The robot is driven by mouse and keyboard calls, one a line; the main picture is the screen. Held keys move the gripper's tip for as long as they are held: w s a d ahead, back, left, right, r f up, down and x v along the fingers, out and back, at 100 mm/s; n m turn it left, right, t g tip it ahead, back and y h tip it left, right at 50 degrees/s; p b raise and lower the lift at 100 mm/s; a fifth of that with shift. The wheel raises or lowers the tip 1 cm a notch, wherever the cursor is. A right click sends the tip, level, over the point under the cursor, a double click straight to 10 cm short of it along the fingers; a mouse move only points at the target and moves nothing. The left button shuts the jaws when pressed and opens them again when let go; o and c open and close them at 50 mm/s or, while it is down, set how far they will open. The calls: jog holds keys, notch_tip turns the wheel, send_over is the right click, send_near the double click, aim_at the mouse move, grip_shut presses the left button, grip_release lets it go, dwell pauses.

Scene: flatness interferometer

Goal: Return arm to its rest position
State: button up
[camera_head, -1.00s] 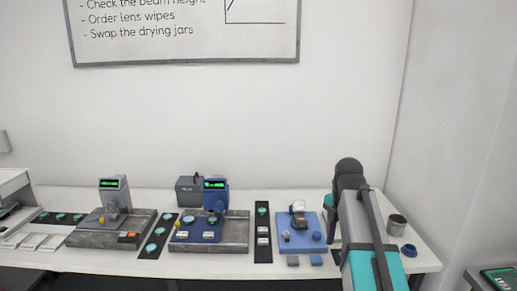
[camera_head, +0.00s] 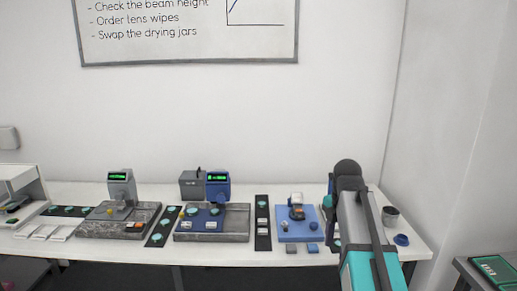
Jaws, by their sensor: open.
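My arm rises from the bottom right of the head view, a grey and teal link (camera_head: 362,235) ending in a dark rounded joint (camera_head: 347,169) over the right part of the white bench (camera_head: 285,256). A small dark and teal part shows just left of this link. My gripper's fingers cannot be made out; they are hidden behind the arm or out of the picture. I see nothing held.
A blue plate (camera_head: 290,237) with small parts lies left of my arm. A grey cup (camera_head: 390,217) and a blue ring (camera_head: 401,240) stand to its right. A side table (camera_head: 468,268) is at far right.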

jog(key=s+a+f+g+b, duration=0.15)
jog(key=s+f, duration=0.25)
jog(key=f, duration=0.7)
jog(key=s+a+f+g, duration=0.2)
jog(key=s+f, duration=0.2)
jog(key=f, duration=0.7)
jog(key=s+a+f+g+b, duration=0.15)
jog(key=s+f, duration=0.25)
jog(key=f, duration=0.7)
jog(key=s+a+f+m+b, duration=0.1)
jog(key=s+a+f+m, duration=0.1)
jog(key=s+f+m, duration=2)
jog(key=shift+s+f+g, duration=0.4)
jog(key=shift+s+f, duration=0.5)
jog(key=shift+f, duration=0.95)
